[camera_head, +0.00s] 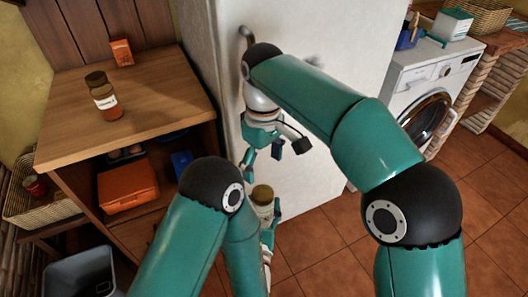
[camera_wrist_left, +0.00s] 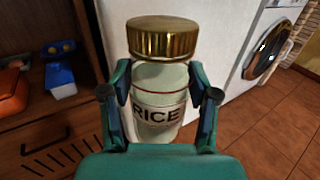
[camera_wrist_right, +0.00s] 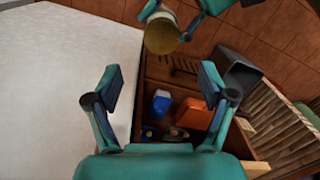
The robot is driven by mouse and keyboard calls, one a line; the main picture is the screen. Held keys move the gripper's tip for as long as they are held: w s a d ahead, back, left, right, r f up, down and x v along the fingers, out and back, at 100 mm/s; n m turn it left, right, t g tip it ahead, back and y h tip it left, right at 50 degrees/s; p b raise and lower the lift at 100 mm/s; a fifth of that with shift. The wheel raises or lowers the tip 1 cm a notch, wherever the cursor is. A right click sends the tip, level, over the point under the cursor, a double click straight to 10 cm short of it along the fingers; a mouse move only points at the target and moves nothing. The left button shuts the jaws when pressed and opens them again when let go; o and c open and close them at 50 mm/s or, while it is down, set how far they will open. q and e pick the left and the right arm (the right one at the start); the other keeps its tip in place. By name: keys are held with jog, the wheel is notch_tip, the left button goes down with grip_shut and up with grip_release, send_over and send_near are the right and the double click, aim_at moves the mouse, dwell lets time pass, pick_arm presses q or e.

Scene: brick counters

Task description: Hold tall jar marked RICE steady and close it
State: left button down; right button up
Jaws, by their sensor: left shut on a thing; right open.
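The tall jar marked RICE (camera_wrist_left: 158,108) is pale, with a red line above its label. A ribbed gold lid (camera_wrist_left: 164,38) sits on its mouth; how tightly it is seated I cannot tell. My left gripper (camera_wrist_left: 160,115) is shut around the jar's body below the lid and holds it roughly upright, in front of the white fridge. The lid also shows in the head view (camera_head: 262,193) and at the top of the right wrist view (camera_wrist_right: 161,36). My right gripper (camera_head: 265,147) is open and empty, above the jar and apart from it.
A wooden counter (camera_head: 150,100) at left bears a labelled jar (camera_head: 106,102) and an orange packet (camera_head: 122,52). Its shelf holds an orange box (camera_head: 127,187). The white fridge (camera_head: 300,40) stands close behind my grippers. A washing machine (camera_head: 425,75) is at right; tiled floor lies before it.

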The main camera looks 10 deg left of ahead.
jog(key=shift+w+r, duration=0.1)
jog(key=shift+r, duration=1.5)
jog(key=shift+f, duration=0.1)
jog(key=w+d+f+m+y, duration=0.2)
jog(key=w+d+f+m, duration=0.1)
jog(key=f, duration=0.4)
jog(key=w+d+f+m+y, duration=0.3)
jog(key=w+f+m, duration=0.1)
jog(key=f, duration=0.3)
jog(key=s+d+f+m+t, duration=0.1)
jog(key=d+f+m, duration=0.15)
jog(key=f, duration=0.35)
jog(key=s+d+f+m, duration=0.1)
jog(key=s+d+f, duration=0.15)
jog(key=f, duration=0.45)
jog(key=s+d+f, duration=0.2)
jog(key=s+f, duration=0.2)
jog(key=s, duration=0.3)
jog(key=s+d+f+m, duration=0.1)
jog(key=s+f, duration=0.3)
jog(key=s, duration=0.4)
jog(key=s+d+f+m+h, duration=0.1)
jog(key=s+d+f, duration=0.2)
jog(key=s, duration=0.5)
jog(key=shift+f, duration=0.75)
